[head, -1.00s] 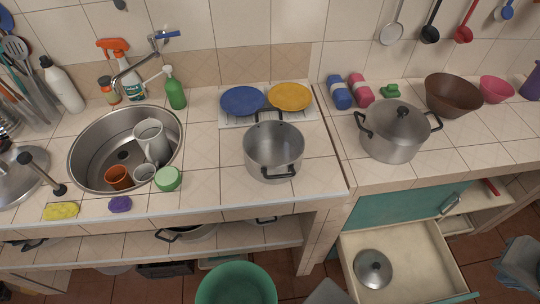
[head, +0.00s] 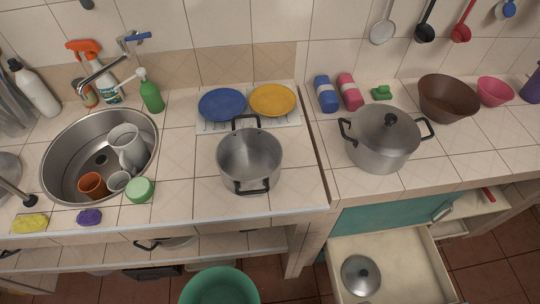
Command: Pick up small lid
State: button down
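A small round metal lid (head: 361,275) with a dark knob lies in the open drawer (head: 407,262) under the right counter. A larger lid (head: 388,132) with a black knob covers the pot (head: 383,158) on the right counter. An open pot (head: 249,160) without a lid stands on the left counter. My gripper is not in view.
A green tub (head: 220,286) stands on the floor left of the drawer. The sink (head: 62,188) holds cups and a jug. A brown bowl (head: 447,100) and a pink bowl (head: 495,92) stand at the back right. The drawer floor around the small lid looks clear.

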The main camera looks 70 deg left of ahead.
aim_at(360, 275)
jog(key=i, duration=1)
jog(key=u, duration=3.8)
jog(key=i, duration=0.5)
jog(key=u, duration=0.25)
jog(key=k, duration=1.25)
jog(key=z, duration=0.75)
